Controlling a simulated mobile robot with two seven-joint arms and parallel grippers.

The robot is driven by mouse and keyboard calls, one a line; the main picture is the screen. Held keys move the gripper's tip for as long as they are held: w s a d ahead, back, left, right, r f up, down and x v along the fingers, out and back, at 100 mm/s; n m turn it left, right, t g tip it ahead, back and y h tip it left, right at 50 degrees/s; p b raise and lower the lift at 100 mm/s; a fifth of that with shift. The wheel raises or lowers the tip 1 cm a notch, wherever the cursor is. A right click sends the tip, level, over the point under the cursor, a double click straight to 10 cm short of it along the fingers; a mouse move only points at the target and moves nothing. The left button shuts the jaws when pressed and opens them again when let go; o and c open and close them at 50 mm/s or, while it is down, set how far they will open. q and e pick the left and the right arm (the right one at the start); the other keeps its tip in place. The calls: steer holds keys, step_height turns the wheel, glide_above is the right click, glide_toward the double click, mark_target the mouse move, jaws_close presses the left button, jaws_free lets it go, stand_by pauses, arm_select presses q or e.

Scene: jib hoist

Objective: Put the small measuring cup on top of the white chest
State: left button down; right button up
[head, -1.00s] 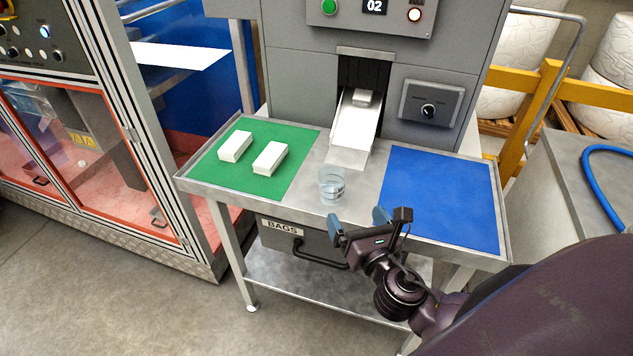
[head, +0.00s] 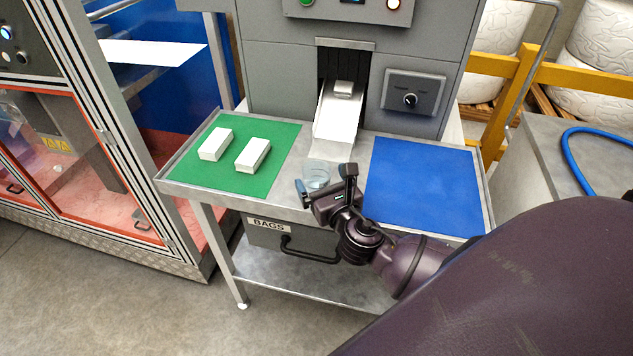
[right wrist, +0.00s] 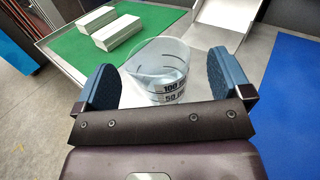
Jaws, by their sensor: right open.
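The small measuring cup (head: 317,171) is clear, with dark markings, and stands upright on the bare metal strip of the table between the green and blue mats. It also shows in the right wrist view (right wrist: 160,66), where the marks 100 and 50 can be read. My right gripper (head: 326,184) is open at the cup's near side. In the wrist view its two blue-padded fingers (right wrist: 163,72) stand left and right of the cup, with gaps. The gripper hides the cup's lower part in the head view. I cannot make out a white chest. My left gripper is not in view.
Two white blocks (head: 252,155) lie on the green mat (head: 190,171). A chute (head: 335,120) with a white block comes down from the grey machine (head: 287,75) behind the cup. The blue mat (head: 423,185) is empty. A glass-fronted cabinet (head: 80,165) stands left.

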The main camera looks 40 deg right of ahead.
mark_target(317, 170)
steer(key=shift+x, duration=1.6)
steer(key=shift+a, duration=0.1)
steer(key=c, duration=1.1)
steer(key=shift+r, duration=0.25)
